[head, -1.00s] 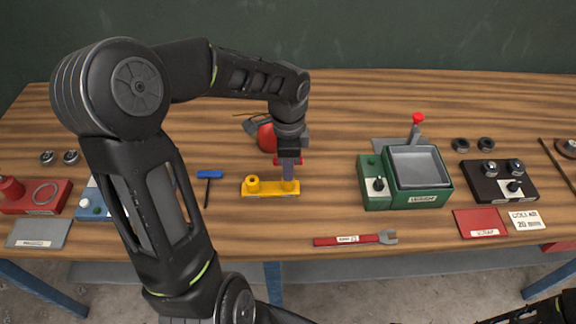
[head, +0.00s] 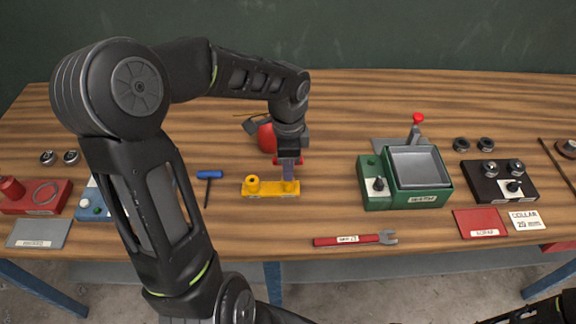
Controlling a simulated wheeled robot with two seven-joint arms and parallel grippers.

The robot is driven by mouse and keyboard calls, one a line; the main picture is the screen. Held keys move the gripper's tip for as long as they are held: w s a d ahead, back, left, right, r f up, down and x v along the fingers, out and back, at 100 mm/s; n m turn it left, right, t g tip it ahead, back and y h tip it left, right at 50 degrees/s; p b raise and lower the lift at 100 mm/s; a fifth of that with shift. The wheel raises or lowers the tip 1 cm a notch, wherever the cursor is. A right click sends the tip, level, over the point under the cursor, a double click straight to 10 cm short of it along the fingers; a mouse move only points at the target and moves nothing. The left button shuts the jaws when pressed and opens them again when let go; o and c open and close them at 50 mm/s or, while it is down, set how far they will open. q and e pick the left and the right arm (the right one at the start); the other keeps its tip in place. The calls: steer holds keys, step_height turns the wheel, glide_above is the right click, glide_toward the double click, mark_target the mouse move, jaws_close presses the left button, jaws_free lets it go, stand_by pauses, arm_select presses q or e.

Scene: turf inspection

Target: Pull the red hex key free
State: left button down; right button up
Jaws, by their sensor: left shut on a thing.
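My left gripper (head: 289,170) points down over the right end of a yellow block (head: 268,195) with round sockets. It is shut on the red hex key (head: 300,161), of which a small red part shows beside the fingers. The fingers hide most of the key, and I cannot tell how deep it sits in the right socket. The left socket (head: 252,182) of the block shows a dark opening. My right gripper is not in view; only part of my right arm shows at the bottom right.
A blue-handled hex key (head: 209,175) lies left of the block. A red object (head: 266,136) lies behind my gripper. A green box with a tray (head: 425,190) stands to the right. A red wrench (head: 350,240) lies in front. Bare wood lies between block and green box.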

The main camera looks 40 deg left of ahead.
arm_select(q)
steer(key=shift+r, duration=0.15)
steer(key=shift+r+p, duration=1.85)
steer(key=shift+r, duration=0.35)
steer(key=shift+r, duration=0.1)
step_height(320, 180, up, 3)
steer(key=shift+f+p, duration=0.15)
steer(key=shift+p, duration=1.05)
steer(key=shift+r, duration=1.05)
